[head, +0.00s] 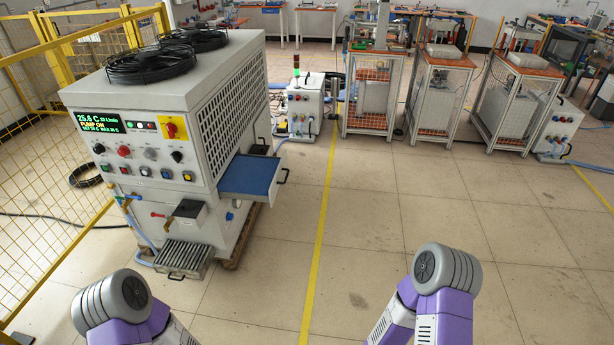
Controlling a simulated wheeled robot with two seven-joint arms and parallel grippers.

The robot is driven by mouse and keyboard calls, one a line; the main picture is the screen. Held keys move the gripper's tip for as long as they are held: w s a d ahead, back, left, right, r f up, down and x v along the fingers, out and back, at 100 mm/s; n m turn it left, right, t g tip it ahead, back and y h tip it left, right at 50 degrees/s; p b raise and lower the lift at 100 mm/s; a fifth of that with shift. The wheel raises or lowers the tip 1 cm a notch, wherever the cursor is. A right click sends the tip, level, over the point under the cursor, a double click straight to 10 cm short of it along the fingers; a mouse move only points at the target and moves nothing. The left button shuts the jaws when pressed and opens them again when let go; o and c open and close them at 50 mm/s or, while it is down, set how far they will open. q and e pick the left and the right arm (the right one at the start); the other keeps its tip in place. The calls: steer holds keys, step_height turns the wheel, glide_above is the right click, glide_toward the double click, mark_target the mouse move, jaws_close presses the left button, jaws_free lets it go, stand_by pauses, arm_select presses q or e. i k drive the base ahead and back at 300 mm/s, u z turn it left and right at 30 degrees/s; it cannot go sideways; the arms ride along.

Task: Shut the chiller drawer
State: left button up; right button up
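The chiller (170,120) is a big light-grey cabinet at the left, with black fans on top and a lit display and knobs on its front. A drawer with a blue inside (250,176) sticks out from its right side, open, with a dark handle (283,176) at its outer end. Only parts of my two purple arms show at the bottom edge, well apart from the chiller. Neither gripper is in view.
A yellow mesh fence (50,170) stands left of the chiller. Blue hoses (140,225) run by its front. The tiled floor right of the drawer is clear, crossed by a yellow line (322,220).

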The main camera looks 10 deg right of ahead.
mark_target(252, 178)
steer(key=z, duration=0.45)
steer(key=i, duration=1.35)
steer(key=u, duration=0.65)
steer(key=i, duration=1.15)
steer(key=u, duration=0.95)
